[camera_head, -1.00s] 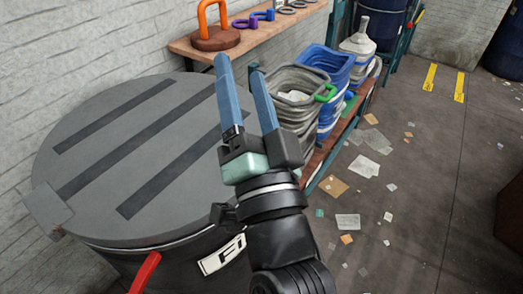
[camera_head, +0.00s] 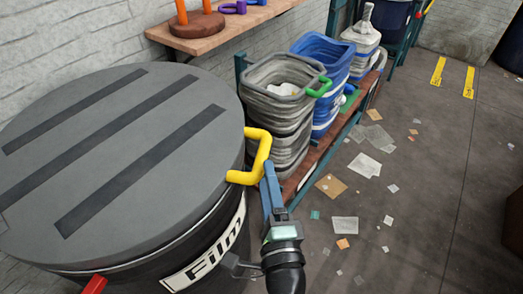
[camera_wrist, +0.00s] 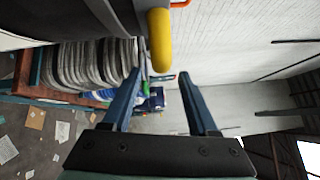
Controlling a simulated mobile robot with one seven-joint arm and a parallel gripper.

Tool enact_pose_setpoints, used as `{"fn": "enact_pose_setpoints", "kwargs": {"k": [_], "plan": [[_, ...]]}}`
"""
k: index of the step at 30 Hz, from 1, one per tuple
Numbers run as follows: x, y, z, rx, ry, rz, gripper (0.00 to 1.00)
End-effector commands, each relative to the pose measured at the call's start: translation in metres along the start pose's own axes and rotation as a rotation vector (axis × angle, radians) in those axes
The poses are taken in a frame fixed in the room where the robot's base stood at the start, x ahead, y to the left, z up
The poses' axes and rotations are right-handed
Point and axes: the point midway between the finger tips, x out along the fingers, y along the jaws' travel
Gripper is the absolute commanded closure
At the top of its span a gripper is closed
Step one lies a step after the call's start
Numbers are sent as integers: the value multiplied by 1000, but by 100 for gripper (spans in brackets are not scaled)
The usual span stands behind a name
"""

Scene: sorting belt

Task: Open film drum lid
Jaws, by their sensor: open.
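The film drum (camera_head: 225,235) is a dark round drum at the left with a white "Film" label. Its grey lid (camera_head: 110,130) with dark strips lies flat on top, closed. A yellow handle (camera_head: 263,150) sticks out from the lid's right edge; it shows in the wrist view (camera_wrist: 160,40) too. My gripper (camera_head: 268,172) is beside the drum, its fingers pointing up at the handle's lower outer part. In the wrist view my gripper (camera_wrist: 161,74) is open and empty, with the handle's end just beyond the fingertips and roughly centred between them. Contact cannot be told.
A wooden shelf (camera_head: 215,38) on the brick wall carries a round base with orange posts. Grey baskets (camera_head: 280,105) and blue baskets (camera_head: 325,65) stand on a rack right of the drum. A red bar (camera_head: 95,285) is at the drum's front. Scraps litter the open floor at right.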

Motion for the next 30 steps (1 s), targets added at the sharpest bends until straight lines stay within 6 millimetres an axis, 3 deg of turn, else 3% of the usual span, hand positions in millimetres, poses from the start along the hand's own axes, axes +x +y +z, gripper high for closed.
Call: {"fn": "enact_pose_setpoints", "kwargs": {"k": [3, 9, 15, 23, 25, 30], "plan": [[24, -3, 1, 0, -2, -2, 40], [50, -1, 1, -1, -2, -1, 40], [62, 0, 1, -2, -1, 0, 40], [63, 0, 1, -2, -1, 1, 40], [63, 0, 1, -2, -1, 0, 48], [63, 0, 1, -2, -1, 0, 78]]}}
